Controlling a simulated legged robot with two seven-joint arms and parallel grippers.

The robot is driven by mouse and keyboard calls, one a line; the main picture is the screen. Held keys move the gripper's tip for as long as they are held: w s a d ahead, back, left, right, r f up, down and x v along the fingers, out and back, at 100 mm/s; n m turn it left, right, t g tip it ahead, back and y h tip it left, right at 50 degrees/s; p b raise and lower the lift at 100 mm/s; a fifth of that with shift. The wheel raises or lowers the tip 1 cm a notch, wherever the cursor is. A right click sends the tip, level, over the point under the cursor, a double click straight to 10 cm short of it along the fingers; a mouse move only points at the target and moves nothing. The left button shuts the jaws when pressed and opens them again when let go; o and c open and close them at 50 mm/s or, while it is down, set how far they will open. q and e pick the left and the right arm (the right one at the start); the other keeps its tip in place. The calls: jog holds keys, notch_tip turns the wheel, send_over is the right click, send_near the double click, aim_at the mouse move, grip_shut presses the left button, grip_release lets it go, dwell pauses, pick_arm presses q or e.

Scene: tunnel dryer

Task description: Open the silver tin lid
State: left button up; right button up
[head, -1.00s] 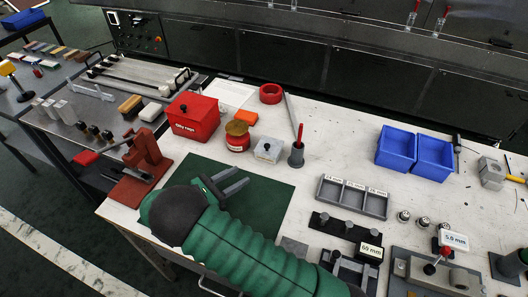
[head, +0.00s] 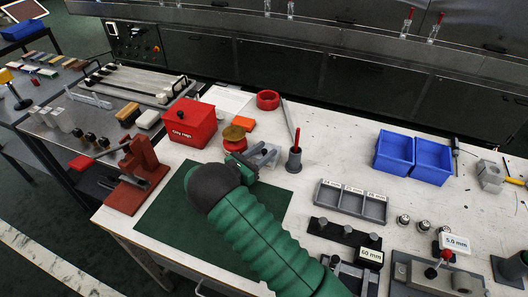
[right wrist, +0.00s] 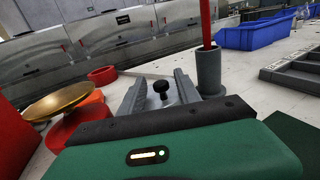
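The silver tin (head: 264,149) stands on the white bench at the back edge of the green mat, mostly hidden in the head view by my right gripper (head: 262,155). In the right wrist view the black knob (right wrist: 160,88) of its lid shows between the two grey fingers of my right gripper (right wrist: 159,82). The fingers are apart, one on each side of the knob, with gaps between them and it. I cannot tell whether they touch the lid. The lid appears to be on the tin. My left gripper is not in view.
A red box (head: 190,122) and a red jar with a brass-coloured top (head: 234,133) stand left of the tin. A grey holder with a red-handled tool (head: 294,158) stands close on its right. The green mat (head: 180,215) is clear in front.

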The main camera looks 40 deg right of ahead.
jog(key=shift+d, duration=0.1)
grip_shut()
jog(key=shift+r, duration=0.1)
dwell(1.3)
